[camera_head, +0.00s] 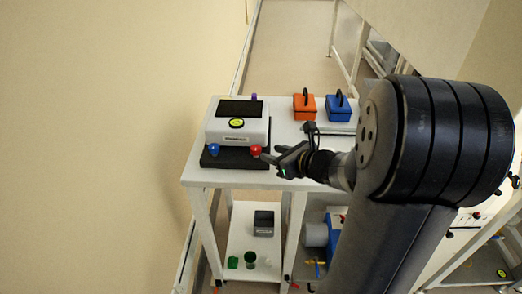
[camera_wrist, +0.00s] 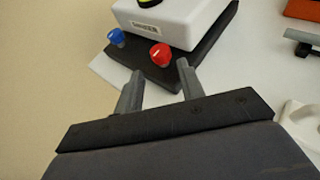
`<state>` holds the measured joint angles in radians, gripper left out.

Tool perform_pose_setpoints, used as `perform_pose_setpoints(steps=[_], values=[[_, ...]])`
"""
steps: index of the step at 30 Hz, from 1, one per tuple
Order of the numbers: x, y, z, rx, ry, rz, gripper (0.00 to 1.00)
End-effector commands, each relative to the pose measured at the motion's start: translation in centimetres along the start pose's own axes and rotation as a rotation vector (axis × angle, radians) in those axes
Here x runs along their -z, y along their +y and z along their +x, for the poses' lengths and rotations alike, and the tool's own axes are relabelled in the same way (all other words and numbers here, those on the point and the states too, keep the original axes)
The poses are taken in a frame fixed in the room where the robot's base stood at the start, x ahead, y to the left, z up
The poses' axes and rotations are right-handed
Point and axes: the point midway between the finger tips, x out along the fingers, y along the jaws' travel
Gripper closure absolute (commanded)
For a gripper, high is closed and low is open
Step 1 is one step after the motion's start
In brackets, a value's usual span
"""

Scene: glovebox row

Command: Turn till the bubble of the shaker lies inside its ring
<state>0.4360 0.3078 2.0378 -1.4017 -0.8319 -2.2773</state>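The shaker (camera_head: 236,124) is a white box on a black base at the left end of the white table. Its round yellow-green bubble level (camera_head: 236,123) sits on top; the bubble's place in its ring is too small to tell. A blue knob (camera_head: 214,149) and a red knob (camera_head: 256,150) stand at the front corners of the base. Both knobs, blue (camera_wrist: 116,36) and red (camera_wrist: 160,53), also show in the wrist view. My gripper (camera_wrist: 159,82) is open and empty, its fingers pointing at the red knob, which lies just beyond the fingertips, apart from them.
An orange box (camera_head: 304,108) and a blue box (camera_head: 338,108) with black handles stand to the right of the shaker on the table (camera_head: 285,135). The lower shelf (camera_head: 243,243) holds a dark grey device and small green items. A plain wall is on the left.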

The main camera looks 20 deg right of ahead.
Motion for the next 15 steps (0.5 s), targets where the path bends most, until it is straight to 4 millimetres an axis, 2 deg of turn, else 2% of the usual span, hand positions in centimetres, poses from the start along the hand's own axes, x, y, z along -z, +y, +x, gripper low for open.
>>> perform_pose_setpoints(steps=[1, 6, 15], values=[[0.1, 0.2, 1.2, -0.007, 0.003, 0.002, 0.63], [0.1, 0.1, 4.0, -0.003, 0.002, 0.002, 0.63], [0.0, 0.0, 6.3, 0.0, 0.001, 0.003, 0.63]])
